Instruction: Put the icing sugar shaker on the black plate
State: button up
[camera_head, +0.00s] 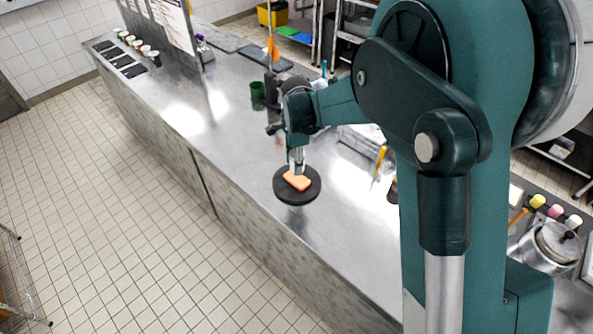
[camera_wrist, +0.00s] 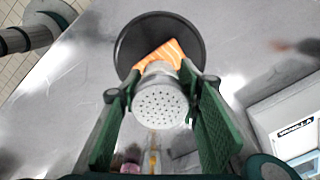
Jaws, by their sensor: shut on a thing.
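The icing sugar shaker (camera_wrist: 160,104) is a metal cylinder with a perforated top, which faces the camera in the wrist view. My gripper (camera_wrist: 160,84) is shut on it, with one green-padded finger on each side. The round black plate (camera_head: 293,197) lies on the steel counter, and it also shows in the wrist view (camera_wrist: 148,27) beyond the shaker. My gripper (camera_head: 297,163) points down at the plate's far part in the head view. The shaker's base is hidden, so I cannot tell whether it touches the plate.
An orange, white-striped slice like salmon (camera_head: 297,181) lies on the plate, right by the shaker; it also shows in the wrist view (camera_wrist: 163,53). A green cup (camera_head: 257,91) stands farther back. A pot (camera_head: 552,246) stands at right. The counter left of the plate is clear.

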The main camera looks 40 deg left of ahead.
jog(key=shift+f, duration=0.3)
jog(key=shift+f, duration=1.9)
jog(key=shift+f, duration=0.15)
jog(key=o, duration=0.9)
jog(key=shift+o, duration=0.2)
jog(key=shift+r, duration=0.2)
notch_tip(320, 180, up, 12)
